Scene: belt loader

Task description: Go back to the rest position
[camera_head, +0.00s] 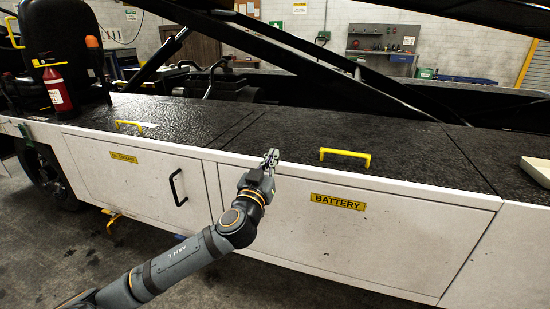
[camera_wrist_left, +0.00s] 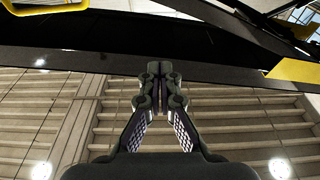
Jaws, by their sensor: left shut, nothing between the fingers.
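My left gripper (camera_head: 270,158) is at the upper edge of the white side panel, between the two yellow handles in the head view. Its fingers point up and are shut with nothing between them. In the left wrist view the two fingertips (camera_wrist_left: 160,72) meet in the middle. My left arm reaches in from the lower left. My right gripper is in neither view.
The loader's white side has a battery door (camera_head: 337,235) and a left door (camera_head: 140,185) with a black handle (camera_head: 178,188). A yellow handle (camera_head: 345,157) stands on the black top. A red bottle (camera_head: 56,90) stands at left. A pale object (camera_head: 537,170) lies at right.

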